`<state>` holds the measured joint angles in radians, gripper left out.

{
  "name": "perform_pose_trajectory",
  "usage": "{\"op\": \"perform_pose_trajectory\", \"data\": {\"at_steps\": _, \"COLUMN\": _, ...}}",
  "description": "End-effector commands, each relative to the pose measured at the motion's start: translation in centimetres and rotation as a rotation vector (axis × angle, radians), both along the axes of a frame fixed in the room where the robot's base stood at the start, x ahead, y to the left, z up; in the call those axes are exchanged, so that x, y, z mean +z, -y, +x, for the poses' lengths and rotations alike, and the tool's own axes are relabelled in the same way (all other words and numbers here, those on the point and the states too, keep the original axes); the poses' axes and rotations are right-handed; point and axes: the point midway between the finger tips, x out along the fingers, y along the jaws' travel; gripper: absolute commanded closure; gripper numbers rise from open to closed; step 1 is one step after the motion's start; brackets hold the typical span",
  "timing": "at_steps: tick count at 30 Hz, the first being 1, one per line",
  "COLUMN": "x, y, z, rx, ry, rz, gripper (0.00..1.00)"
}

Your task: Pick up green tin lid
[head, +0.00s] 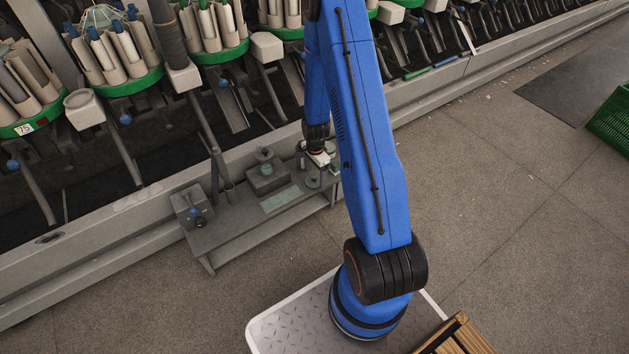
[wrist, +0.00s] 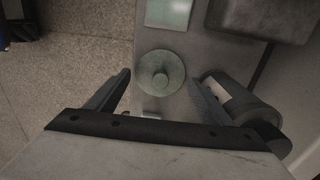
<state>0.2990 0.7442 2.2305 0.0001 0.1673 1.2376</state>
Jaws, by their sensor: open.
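The green tin lid (wrist: 161,72) is a round, dull grey-green disc with a raised knob in its middle. In the wrist view it lies flat on a grey bench, between the lines of my two fingers. My gripper (wrist: 159,78) is open, with one finger to the left of the lid and one to the right; neither appears to touch it. How far the fingertips are above the bench is hard to tell. In the head view my gripper (head: 319,160) is over the right end of the bench, where a small round disc (head: 312,181) shows below it.
A pale green plate (wrist: 168,13) lies just beyond the lid, with a dark grey box (wrist: 262,16) to its right. A dark cylinder (wrist: 242,103) is close by my right finger. The winder machine (head: 235,90) stands behind the low bench (head: 230,226).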

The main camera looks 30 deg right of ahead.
Motion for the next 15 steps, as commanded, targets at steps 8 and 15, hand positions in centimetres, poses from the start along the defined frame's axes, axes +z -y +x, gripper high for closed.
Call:
{"op": "perform_pose_trajectory", "data": {"at_steps": 8, "x": -0.96, "y": 0.01, "z": 0.01, "rx": 0.000, "ry": 0.001, "rz": 0.000, "gripper": 0.26}}
{"op": "perform_pose_trajectory", "data": {"at_steps": 15, "x": -0.94, "y": 0.01, "z": 0.00, "rx": 0.000, "ry": 0.001, "rz": 0.000, "gripper": 0.54}}
